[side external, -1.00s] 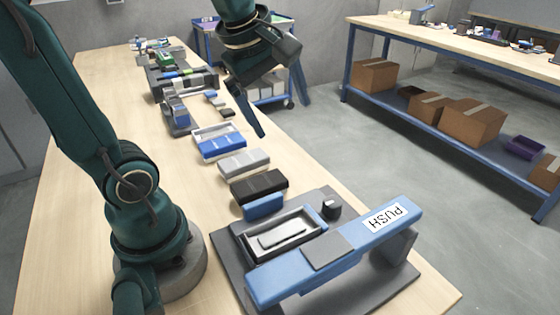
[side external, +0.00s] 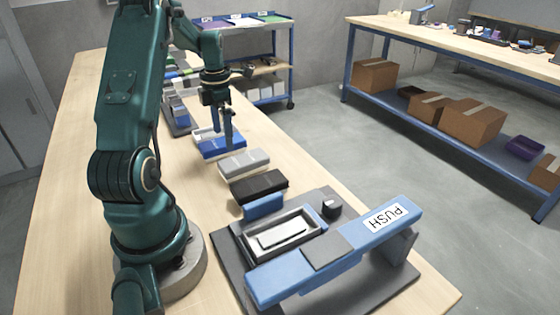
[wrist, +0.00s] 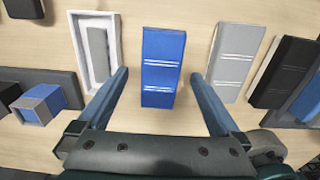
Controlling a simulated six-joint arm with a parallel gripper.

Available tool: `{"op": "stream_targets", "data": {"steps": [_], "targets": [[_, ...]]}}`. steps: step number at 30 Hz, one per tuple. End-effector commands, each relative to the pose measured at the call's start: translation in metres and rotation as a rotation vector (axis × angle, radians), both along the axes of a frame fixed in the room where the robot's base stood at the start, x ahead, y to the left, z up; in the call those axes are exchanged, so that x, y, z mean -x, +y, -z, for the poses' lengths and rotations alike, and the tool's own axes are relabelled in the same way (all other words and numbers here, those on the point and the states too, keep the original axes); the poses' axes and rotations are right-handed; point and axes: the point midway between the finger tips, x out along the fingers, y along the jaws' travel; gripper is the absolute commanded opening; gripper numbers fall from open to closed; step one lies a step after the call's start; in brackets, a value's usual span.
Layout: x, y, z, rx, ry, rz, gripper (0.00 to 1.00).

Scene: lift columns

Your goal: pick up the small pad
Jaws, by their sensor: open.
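A small grey pad (wrist: 98,53) lies in a shallow white tray (wrist: 73,15) at the left of the wrist view. The tray (side external: 197,135) also shows in the side view, partly behind my gripper. A pale flat pad (side external: 283,236) lies in the recess of the press with the blue PUSH bar (side external: 290,270). I cannot tell which of these is the small pad. My gripper (wrist: 160,76) is open and points down. A ridged blue block (wrist: 163,62) shows between its fingers. In the side view my gripper (side external: 223,140) is over the blue block; contact is unclear.
A grey block (wrist: 236,62) and a black block (wrist: 284,72) stand right of the blue one in the wrist view. A small blue-grey box (wrist: 40,104) is at the left. Bare tabletop (side external: 100,110) lies left of the row in the side view.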

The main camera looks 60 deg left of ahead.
Motion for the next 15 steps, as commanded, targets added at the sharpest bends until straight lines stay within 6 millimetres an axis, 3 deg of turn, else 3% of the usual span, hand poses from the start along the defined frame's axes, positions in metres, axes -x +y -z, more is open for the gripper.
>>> {"op": "stream_targets", "data": {"steps": [6, 15], "targets": [[0.0, -0.001, 0.027, 0.002, 0.001, 0.003, 1.0], [-0.001, -0.001, 0.035, -0.001, 0.0, 0.004, 1.0]]}}
